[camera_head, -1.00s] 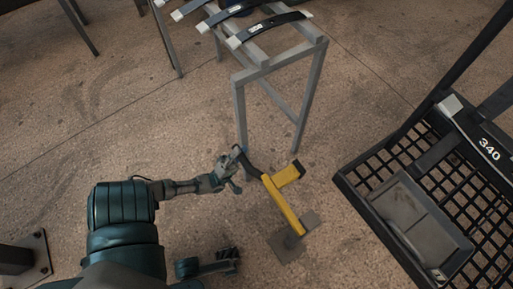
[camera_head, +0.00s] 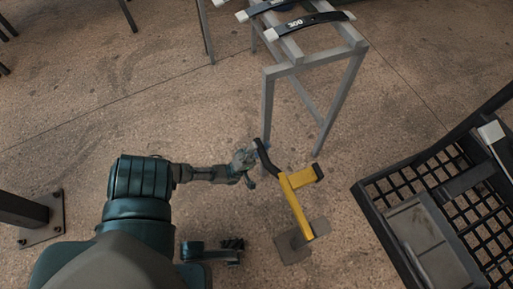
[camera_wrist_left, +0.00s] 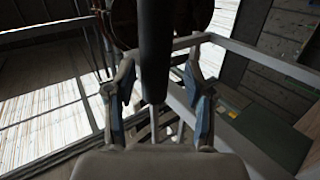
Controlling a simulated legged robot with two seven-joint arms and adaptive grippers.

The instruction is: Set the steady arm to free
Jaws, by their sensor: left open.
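The steady arm is a yellow bar (camera_head: 295,205) with a short yellow side piece and a black handle (camera_head: 268,160) at its upper end. It stands on a flat grey floor plate (camera_head: 290,250). My left gripper (camera_head: 248,166) is at the left of the black handle, close to its end. In the left wrist view a dark round bar (camera_wrist_left: 155,50) runs down between the two open fingers (camera_wrist_left: 160,110), with gaps on both sides. It looks like the handle.
A grey metal rack (camera_head: 268,105) with leaf springs on top, one marked 300, stands behind the steady arm. A black mesh platform (camera_head: 375,210) with a grey tray is at the right. A dark post on a bolted plate (camera_head: 45,228) is at the left. Open floor lies between.

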